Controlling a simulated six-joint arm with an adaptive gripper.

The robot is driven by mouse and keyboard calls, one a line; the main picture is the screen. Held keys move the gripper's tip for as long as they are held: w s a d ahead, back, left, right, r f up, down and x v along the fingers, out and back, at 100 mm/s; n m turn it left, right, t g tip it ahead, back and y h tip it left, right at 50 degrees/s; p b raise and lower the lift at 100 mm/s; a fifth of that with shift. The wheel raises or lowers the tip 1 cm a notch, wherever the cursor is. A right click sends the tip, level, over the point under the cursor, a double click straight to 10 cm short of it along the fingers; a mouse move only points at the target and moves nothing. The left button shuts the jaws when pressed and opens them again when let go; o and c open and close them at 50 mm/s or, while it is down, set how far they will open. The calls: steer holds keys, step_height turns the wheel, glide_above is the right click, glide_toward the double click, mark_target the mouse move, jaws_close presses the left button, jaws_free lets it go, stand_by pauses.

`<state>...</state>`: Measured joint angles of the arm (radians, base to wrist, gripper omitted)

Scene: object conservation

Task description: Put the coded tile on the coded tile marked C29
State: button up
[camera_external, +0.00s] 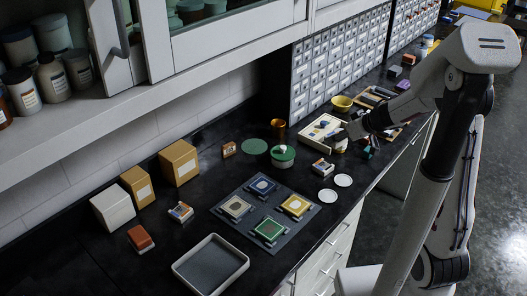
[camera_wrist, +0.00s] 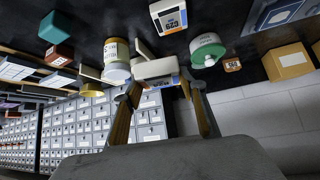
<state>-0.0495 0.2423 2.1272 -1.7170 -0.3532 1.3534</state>
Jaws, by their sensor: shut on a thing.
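My gripper (camera_wrist: 160,88) is shut on a white coded tile (camera_wrist: 153,69) with an orange and blue label; the label's code is too small to read. The tile is held between the two fingers. The coded tile marked C29 (camera_wrist: 169,17) is white with an orange and blue label and lies apart from the held tile, at the top of the wrist view. A similar white tile (camera_external: 322,168) lies on the dark counter in the external view. There my gripper (camera_external: 338,137) is beyond it, over the pale tray; the held tile is hard to make out.
A green-lidded round container (camera_external: 283,157) stands left of the tile on the counter. Two white discs (camera_external: 335,188) lie in front. A pale tray (camera_external: 312,131), a yellow bowl (camera_external: 341,103) and a copper cup (camera_external: 278,129) stand behind. Another labelled block (camera_external: 180,211) lies far left.

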steer(key=shift+w+a+r+n+g+y, duration=0.1)
steer(key=shift+a+r+n+g+y, duration=0.1)
steer(key=shift+a+r+n+y, duration=0.25)
steer(key=shift+a+r+n+g+y, duration=0.2)
steer(key=shift+a+n, duration=0.25)
steer(key=shift+a, duration=0.15)
steer(key=shift+s+a+r+n, duration=0.1)
steer(key=shift+s+a+n, duration=0.3)
steer(key=shift+a, duration=0.1)
steer(key=shift+s+a, duration=0.15)
steer(key=shift+s, duration=0.1)
steer(key=shift+f, duration=0.2)
glide_above(318, 162)
steer(key=s+d, duration=0.2)
steer(key=s, duration=0.1)
steer(key=shift+w+d+f, duration=0.1)
steer(key=shift+f, duration=1.3)
steer(key=shift+w+d+f, duration=0.1)
steer(key=shift+f, duration=1.3)
steer(key=shift+f, duration=2.1)
steer(key=shift+f, duration=0.1)
